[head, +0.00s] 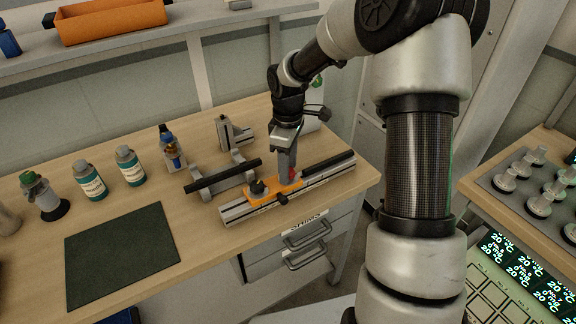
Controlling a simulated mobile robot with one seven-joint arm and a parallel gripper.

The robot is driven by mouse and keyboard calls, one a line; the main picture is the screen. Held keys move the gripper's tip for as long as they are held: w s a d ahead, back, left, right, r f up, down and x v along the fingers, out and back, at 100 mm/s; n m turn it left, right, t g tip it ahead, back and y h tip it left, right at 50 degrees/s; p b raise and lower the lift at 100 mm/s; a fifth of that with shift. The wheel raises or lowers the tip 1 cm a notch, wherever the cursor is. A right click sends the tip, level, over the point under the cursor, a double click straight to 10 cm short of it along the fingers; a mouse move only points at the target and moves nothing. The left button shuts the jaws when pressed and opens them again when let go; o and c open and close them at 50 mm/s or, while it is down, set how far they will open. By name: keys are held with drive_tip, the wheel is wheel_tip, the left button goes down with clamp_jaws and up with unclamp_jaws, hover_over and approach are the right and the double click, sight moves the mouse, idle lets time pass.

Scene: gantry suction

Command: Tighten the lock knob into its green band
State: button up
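An orange carriage (273,190) sits on a grey rail (240,211) near the table's front right edge. A black knob (257,186) stands on the carriage's left end, and a small dark knob (282,198) shows on its front side. I cannot tell for sure which is the lock knob. No green band can be made out on either. A grey upright post (288,163) rises from the carriage, with a small red mark beside it. My gripper (287,143) points down at the top of this post. Its fingers are too small and overlapped to show whether they are open or touching it.
A black bar on grey supports (222,177) lies just behind-left of the rail. A grey bracket (235,133) stands behind it. Bottles (131,166) and a dark mat (122,252) occupy the left. Drawers (305,236) are below the table edge. Bare wood lies between mat and rail.

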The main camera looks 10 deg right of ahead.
drive_tip(key=c, duration=0.8)
drive_tip(key=shift+m, duration=0.4)
drive_tip(key=m, duration=0.3)
drive_tip(key=shift+m+b, duration=0.3)
drive_tip(key=shift+m, duration=2.3)
drive_tip(key=o, duration=1.1)
drive_tip(key=shift+c, duration=0.2)
